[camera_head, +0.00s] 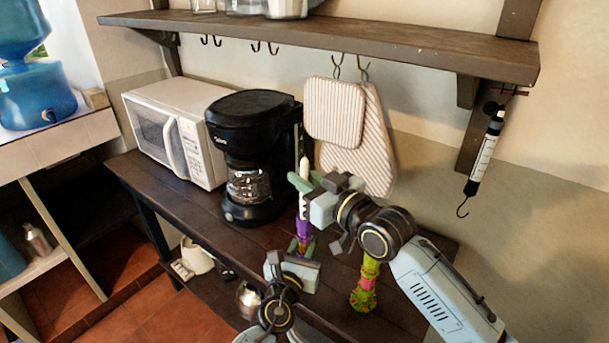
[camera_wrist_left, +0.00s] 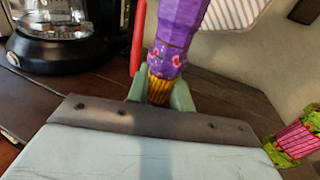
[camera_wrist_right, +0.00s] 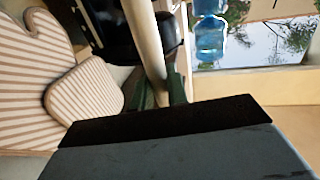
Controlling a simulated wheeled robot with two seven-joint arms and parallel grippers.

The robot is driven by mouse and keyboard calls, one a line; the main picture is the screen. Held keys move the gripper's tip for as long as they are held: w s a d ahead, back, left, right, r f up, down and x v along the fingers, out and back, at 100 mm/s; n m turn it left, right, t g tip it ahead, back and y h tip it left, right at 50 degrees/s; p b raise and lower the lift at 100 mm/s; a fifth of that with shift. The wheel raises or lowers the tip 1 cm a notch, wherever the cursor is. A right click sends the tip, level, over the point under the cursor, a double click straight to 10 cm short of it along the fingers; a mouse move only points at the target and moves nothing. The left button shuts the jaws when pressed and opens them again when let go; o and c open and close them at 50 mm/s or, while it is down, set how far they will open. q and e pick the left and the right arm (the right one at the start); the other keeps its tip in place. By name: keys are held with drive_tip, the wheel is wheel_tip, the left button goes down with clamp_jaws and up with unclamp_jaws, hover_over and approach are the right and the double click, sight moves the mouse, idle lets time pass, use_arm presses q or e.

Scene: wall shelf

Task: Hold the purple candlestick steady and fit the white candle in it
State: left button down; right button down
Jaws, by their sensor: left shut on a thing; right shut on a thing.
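The purple candlestick (camera_head: 304,228) stands on the dark wooden table in front of the coffee maker. My left gripper (camera_head: 302,247) is shut on its lower part; in the left wrist view the finger pads (camera_wrist_left: 160,92) clasp the ribbed golden section below the purple body (camera_wrist_left: 176,30). The white candle (camera_head: 304,166) is upright above the candlestick. My right gripper (camera_head: 306,183) is shut on it, also in the right wrist view, where the pale candle (camera_wrist_right: 145,40) rises between dark green fingers (camera_wrist_right: 160,92). Whether the candle's lower end touches the candlestick, I cannot tell.
A black coffee maker (camera_head: 255,145) and white microwave (camera_head: 175,130) stand behind to the left. A green-and-pink patterned object (camera_head: 364,285) stands right, near my right arm. Striped pot holders (camera_head: 334,112) hang behind from the shelf (camera_head: 350,42). A red stick (camera_wrist_left: 138,38) shows beside the candlestick.

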drive_tip(key=shift+f, duration=0.7)
drive_tip(key=c, duration=1.3)
unclamp_jaws()
drive_tip(key=v, duration=1.2)
use_arm(q)
drive_tip(key=c, duration=1.2)
unclamp_jaws()
drive_tip(key=shift+o, duration=0.2)
drive_tip(key=shift+s, duration=0.1)
